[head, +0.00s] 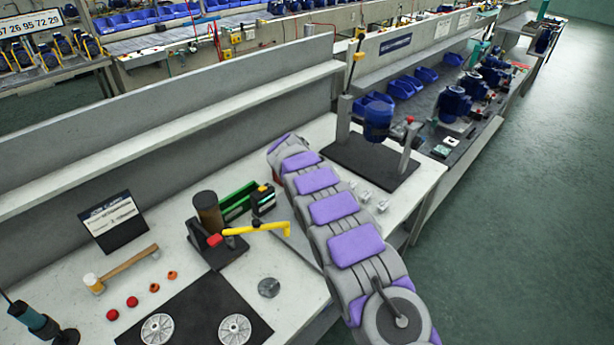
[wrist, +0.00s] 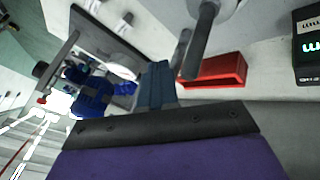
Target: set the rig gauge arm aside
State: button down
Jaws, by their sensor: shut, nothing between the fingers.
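The test rig stands on a dark plate (head: 372,163) on the bench, with a blue pump (head: 378,118) between grey posts. A dark upright arm with a yellow part (head: 356,58) rises above the left post; it may be the gauge arm, but I cannot tell surely. The blue pump (wrist: 92,98) and plate (wrist: 112,32) also show in the wrist view, turned on their side. My gripper (wrist: 157,82) is shut and empty, apart from the pump. In the head view my arm hides its fingers.
Near my arm stand a yellow lever (head: 255,230) on a black stand, and a green tray (head: 238,202).

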jog(key=shift+s+a+r+n+p, duration=0.4)
jog(key=shift+s+r+p, duration=0.55)
jog(key=shift+s+r, duration=1.9)
jog(key=shift+s+a+r+n+p, duration=0.35)
jog(key=shift+s+r+p, duration=1)
jog(key=shift+r, duration=2.6)
jog(key=s+d+r+m+g, duration=0.2)
jog(key=s+d+r, duration=0.2)
jog(key=s+d, duration=0.7)
jog(key=s+d+r+m+g, duration=0.2)
jog(key=s+d+r, duration=0.2)
jog(key=s+d, duration=0.7)
jog(key=s+f+g+y, duration=0.1)
jog(key=s+g, duration=0.1)
jog(key=s, duration=1.4)
jog(key=s+d+f+m+g+y, duration=0.1)
jog(key=s+f+g+y, duration=0.1)
jog(key=s, duration=1.4)
jog(key=shift+s+b, duration=0.2)
jog(key=shift+b, duration=0.2)
